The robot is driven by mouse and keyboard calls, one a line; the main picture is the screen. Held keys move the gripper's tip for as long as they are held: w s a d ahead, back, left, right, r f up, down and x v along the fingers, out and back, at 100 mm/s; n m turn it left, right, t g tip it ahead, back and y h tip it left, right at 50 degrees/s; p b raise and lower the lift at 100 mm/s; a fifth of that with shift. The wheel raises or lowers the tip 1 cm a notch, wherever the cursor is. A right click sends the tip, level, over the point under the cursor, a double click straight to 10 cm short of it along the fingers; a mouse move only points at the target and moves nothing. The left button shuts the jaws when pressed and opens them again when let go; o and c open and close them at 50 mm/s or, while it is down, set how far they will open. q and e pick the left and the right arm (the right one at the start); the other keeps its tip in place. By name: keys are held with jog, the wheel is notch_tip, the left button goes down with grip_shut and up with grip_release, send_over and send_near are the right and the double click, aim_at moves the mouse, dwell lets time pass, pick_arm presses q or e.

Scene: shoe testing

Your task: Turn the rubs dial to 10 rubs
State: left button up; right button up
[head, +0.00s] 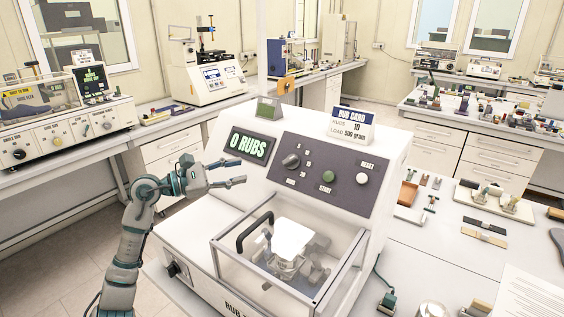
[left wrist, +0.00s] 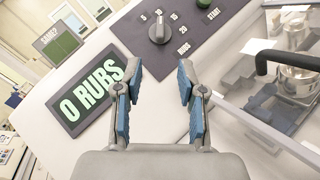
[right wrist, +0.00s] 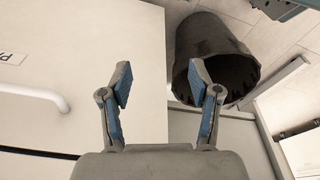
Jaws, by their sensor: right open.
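The rubs dial (head: 291,161) is a dark grey knob on the dark panel of the white rub tester (head: 226,122). In the left wrist view the dial (left wrist: 159,29) sits just beyond the fingertips, with number marks around it. The display (head: 249,145) reads "0 RUBS". The rub card (head: 350,124) on top reads "LOAD 500 gram"; its rubs number is too small to read surely. My left gripper (head: 238,184) is open and empty, left of the dial and apart from it. In the right wrist view my right gripper (right wrist: 163,78) is open and empty.
A green start button (head: 328,176) and a white reset button (head: 362,179) are right of the dial. A clear-walled box with a black handle (head: 254,232) stands below the panel. A dark bin (right wrist: 212,55) shows in the right wrist view.

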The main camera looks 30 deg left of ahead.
aim_at(285, 161)
pick_arm(q)
jog(key=p+x, duration=0.1)
jog(key=x, duration=1.2)
jog(key=shift+w+d+f+p, duration=0.1)
jog(key=shift+w+d+p, duration=0.1)
jog(key=shift+p, duration=0.15)
jog(key=shift+a, duration=0.1)
pick_arm(e)
jog(key=f, duration=0.2)
jog(key=s+f, duration=0.1)
jog(key=f, duration=0.2)
jog(key=shift+s+d+f, duration=0.1)
jog(key=shift+s, duration=0.05)
pick_arm(q)
jog(key=shift+a, duration=0.1)
grip_shut()
